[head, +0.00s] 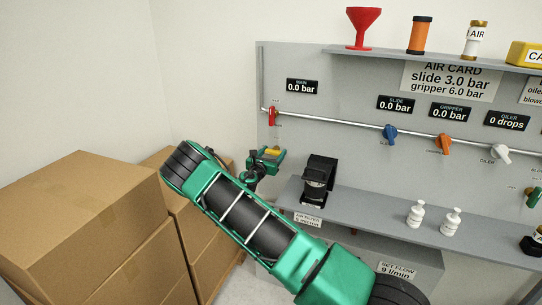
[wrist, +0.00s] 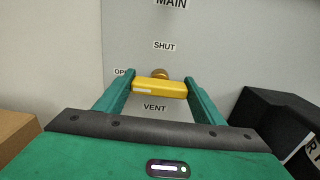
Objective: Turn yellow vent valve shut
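The yellow vent valve (wrist: 160,89) has a bar-shaped handle that lies level, below the SHUT label and above the VENT label on the grey panel. A label that seems to read OPEN is partly hidden to its left. My gripper (wrist: 160,86) has one green finger at each end of the handle, and both fingers appear to touch it with no visible gap. A brass fitting shows behind the handle. In the head view my gripper (head: 265,160) is at the panel's left part, with the yellow handle (head: 272,151) at its tip.
A red valve lever (head: 272,116) sits just above my gripper on a pipe. A black filter unit (head: 319,180) stands close on the right, on a grey shelf (head: 380,214). Cardboard boxes (head: 80,205) stand at the left. The MAIN gauge (head: 303,87) reads 0.0 bar.

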